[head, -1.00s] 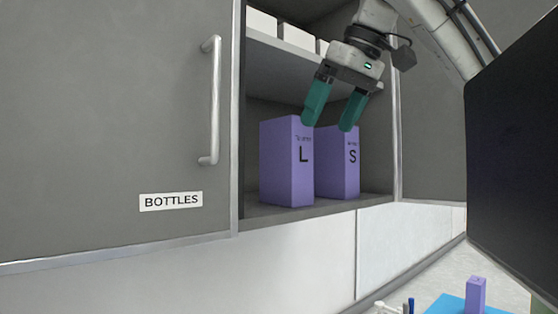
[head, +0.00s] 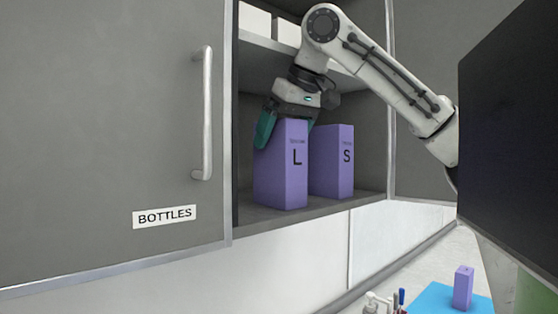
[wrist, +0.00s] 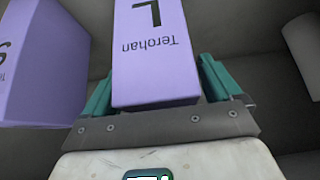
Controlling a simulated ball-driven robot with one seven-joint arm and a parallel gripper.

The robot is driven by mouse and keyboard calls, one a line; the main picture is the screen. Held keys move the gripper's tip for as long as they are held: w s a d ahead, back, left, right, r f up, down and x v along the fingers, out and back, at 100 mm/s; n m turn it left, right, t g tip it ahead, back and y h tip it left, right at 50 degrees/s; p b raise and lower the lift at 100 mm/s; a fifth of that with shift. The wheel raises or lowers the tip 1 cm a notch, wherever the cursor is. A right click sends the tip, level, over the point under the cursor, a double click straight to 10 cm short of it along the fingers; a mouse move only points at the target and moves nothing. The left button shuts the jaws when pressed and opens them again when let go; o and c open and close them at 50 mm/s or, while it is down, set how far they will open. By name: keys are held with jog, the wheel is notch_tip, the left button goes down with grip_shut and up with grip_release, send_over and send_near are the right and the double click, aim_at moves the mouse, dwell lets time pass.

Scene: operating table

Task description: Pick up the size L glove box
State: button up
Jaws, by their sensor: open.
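The size L glove box (head: 282,175) is a tall purple box marked "L", upright on the lower shelf of the open cabinet. My gripper (head: 285,132) is at its top, with one teal finger on its left side and the other mostly hidden behind its right side. In the wrist view, the L box (wrist: 152,55) stands between the two open fingers (wrist: 155,95), with a visible gap on its right. The similar purple box marked "S" (head: 333,165) stands close to its right in the head view, and it also shows at the left of the wrist view (wrist: 45,70).
An upper shelf (head: 300,52) with white boxes (head: 254,20) is just above my gripper. A closed door labelled "BOTTLES" (head: 110,120) is at left. A dark panel (head: 510,150) fills the right. Below, a small purple box (head: 463,288) stands on a blue mat (head: 430,300).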

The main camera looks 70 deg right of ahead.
jog(key=shift+f, duration=0.1)
jog(key=c, duration=1.7)
